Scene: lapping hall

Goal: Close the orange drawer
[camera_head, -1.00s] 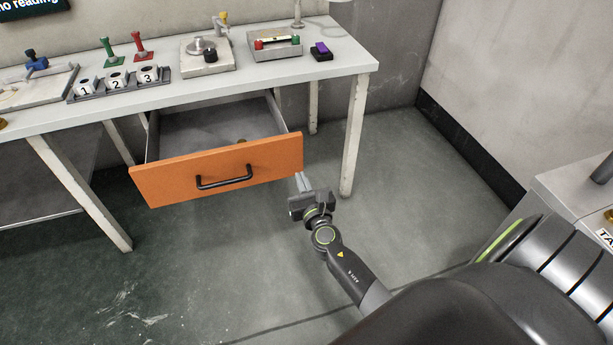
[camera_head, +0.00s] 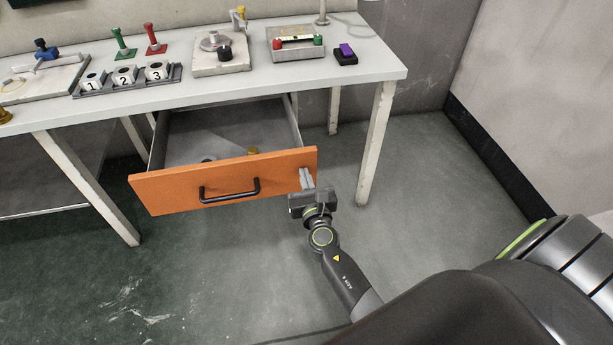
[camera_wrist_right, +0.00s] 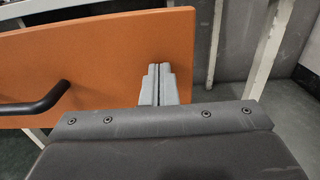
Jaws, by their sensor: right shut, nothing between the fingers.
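The orange drawer (camera_head: 165,190) hangs under the white bench and stands pulled out, with its grey inside showing. Its black bar handle (camera_head: 229,190) is on the front panel. My right gripper (camera_head: 307,178) is at the right end of the orange front. In the right wrist view the closed fingers (camera_wrist_right: 158,85) lie in front of the orange panel (camera_wrist_right: 110,60), right of the handle (camera_wrist_right: 35,105). They hold nothing; I cannot tell whether the tips touch the panel. My left gripper is not in view.
The bench top (camera_head: 200,92) carries a numbered holder (camera_head: 127,82), green and red handled tools, a lapping device (camera_head: 222,58) and a box with coloured knobs (camera_head: 296,43). A bench leg (camera_head: 375,145) stands right of the drawer. The floor (camera_head: 200,270) in front is clear.

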